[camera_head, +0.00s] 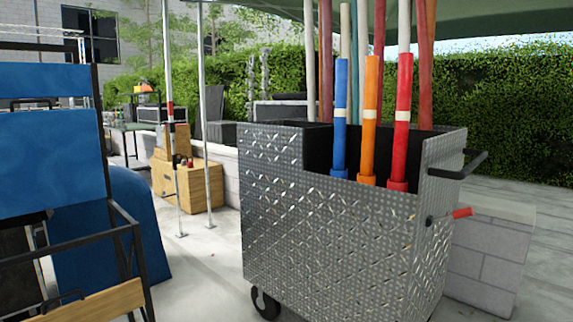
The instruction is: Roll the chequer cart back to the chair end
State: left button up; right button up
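The chequer cart (330,240) is a silver diamond-plate metal box on casters, standing right of centre. A black caster (265,303) shows under its near left corner. A black push handle (470,163) sticks out from its upper right side. A lever with a red grip (461,213) juts out below the handle. Blue, orange and red tubes and several poles stand upright in it. I cannot make out the chair for certain. Neither of my grippers shows in the view, and nothing of mine touches the cart.
A blue-panelled black frame (50,150) stands close at the left. A low block wall (490,260) stands right behind the cart. A wooden crate (190,180) and two thin upright poles (204,120) stand behind left. Pale floor between frame and cart is clear.

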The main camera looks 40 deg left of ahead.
aim_at(322, 244)
jog(key=u, duration=1.15)
jog(key=i+l+u, duration=0.15)
jog(key=i+l, duration=0.45)
jog(key=l, duration=0.2)
jog(key=i+l+u, duration=0.1)
jog(key=l, duration=0.3)
jog(key=i+l, duration=0.15)
jog(key=l, duration=0.2)
jog(key=u, duration=0.05)
